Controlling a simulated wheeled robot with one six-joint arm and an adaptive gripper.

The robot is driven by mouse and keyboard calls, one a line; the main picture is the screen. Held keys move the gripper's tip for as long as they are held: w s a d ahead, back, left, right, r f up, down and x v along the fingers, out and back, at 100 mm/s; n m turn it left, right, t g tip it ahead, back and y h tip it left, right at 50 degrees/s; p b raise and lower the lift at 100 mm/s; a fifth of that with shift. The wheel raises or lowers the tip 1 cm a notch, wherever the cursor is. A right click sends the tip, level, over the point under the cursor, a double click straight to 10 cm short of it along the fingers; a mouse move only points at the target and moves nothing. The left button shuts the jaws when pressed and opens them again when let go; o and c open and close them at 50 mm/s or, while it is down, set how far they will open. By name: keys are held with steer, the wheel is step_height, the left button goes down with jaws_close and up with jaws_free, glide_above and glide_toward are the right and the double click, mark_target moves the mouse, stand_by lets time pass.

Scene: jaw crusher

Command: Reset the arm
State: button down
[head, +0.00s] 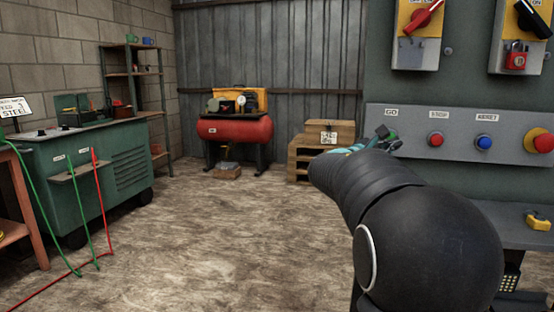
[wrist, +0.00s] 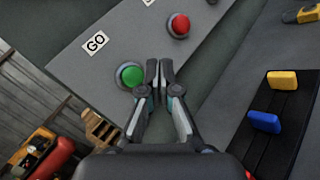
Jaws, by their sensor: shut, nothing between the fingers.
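My gripper (wrist: 159,70) is shut and empty in the wrist view. Its fingertips are just beside the green button (wrist: 130,75), under the GO label (wrist: 95,42); I cannot tell whether they touch it. In the head view my arm reaches from the lower right to the left end of the grey control panel (head: 510,165), and my gripper (head: 383,134) is small and partly hidden there. A red button (head: 436,139), a blue button (head: 484,142) and a red knob on a yellow base (head: 540,141) sit along the panel.
Above the panel are a red rotary switch (head: 424,14) and a red padlock (head: 516,57). In the wrist view, yellow (wrist: 282,80) and blue (wrist: 264,121) pieces sit on a black strip. A green machine (head: 90,175) stands left. The floor (head: 220,240) between is open.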

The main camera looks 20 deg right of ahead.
steer(key=s+a+f+m+y, duration=0.4)
steer(key=s+a+f+y, duration=0.2)
steer(key=a, duration=0.5)
steer(key=s+a+f+m+y+p, duration=0.1)
steer(key=s+a+f+m+y, duration=0.3)
steer(key=s+a+f, duration=0.6)
steer(key=s+a+f+m+t+y, duration=0.1)
steer(key=s+a+f+m+y, duration=0.4)
steer(key=s+a+f+y, duration=0.3)
steer(key=s+a+y, duration=0.1)
steer(key=s+a, duration=0.3)
steer(key=a, duration=0.1)
steer(key=shift+a+f+p, duration=0.2)
steer(key=shift+a+p, duration=0.1)
steer(key=shift+p, duration=0.1)
